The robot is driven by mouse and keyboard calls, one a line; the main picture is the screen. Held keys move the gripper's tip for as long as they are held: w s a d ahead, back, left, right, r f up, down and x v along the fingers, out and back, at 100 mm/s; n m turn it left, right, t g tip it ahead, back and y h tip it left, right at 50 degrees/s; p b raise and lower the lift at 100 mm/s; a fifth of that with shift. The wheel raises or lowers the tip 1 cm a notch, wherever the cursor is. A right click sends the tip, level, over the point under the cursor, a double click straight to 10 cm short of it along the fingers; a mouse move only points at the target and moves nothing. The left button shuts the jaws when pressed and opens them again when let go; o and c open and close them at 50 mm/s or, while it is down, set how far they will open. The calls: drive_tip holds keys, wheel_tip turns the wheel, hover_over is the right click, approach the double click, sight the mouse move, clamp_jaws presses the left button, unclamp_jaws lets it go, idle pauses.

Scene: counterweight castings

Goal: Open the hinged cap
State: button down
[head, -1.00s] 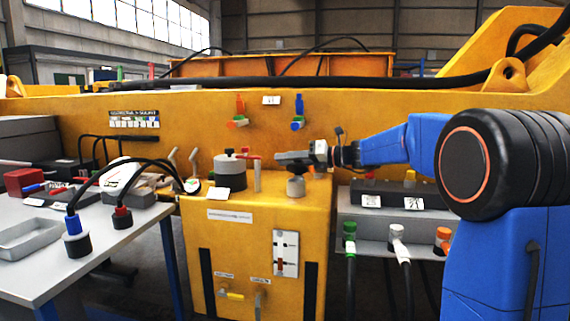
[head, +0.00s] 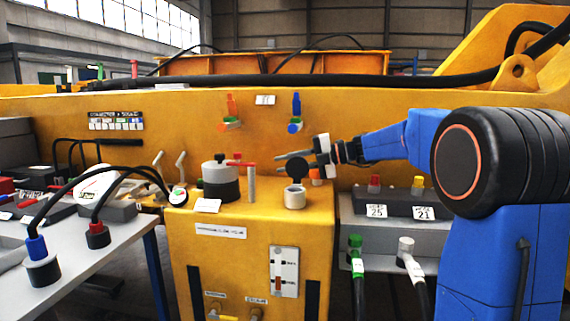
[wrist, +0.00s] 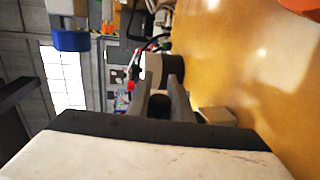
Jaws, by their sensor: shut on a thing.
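The hinged cap (head: 297,171) is a dark round disc. In the head view it stands raised above and behind a short pale filler neck (head: 294,197), whose top opening shows. The neck sits on top of the yellow housing (head: 240,265). My gripper (head: 286,160) reaches in from the right, level with the raised cap, its fingers pointing left. It is shut on the cap, which partly hides the fingers. In the wrist view my gripper (wrist: 161,90) shows two grey fingers with a dark piece between them; its outline is unclear.
A grey and black round canister (head: 220,180) and a red-handled post (head: 251,183) stand left of the neck. An orange piece (head: 316,176) is close on its right. Numbered boxes (head: 400,203) lie right of the housing. A yellow beam (head: 380,125) runs behind.

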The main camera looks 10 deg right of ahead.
drive_tip(key=shift+w+d+f+m, duration=0.1)
drive_tip(key=shift+w+f+m, duration=0.15)
drive_tip(key=shift+m, duration=0.15)
idle(0.3)
drive_tip(key=c, duration=1.6)
unclamp_jaws()
drive_tip(key=shift+o, duration=0.2)
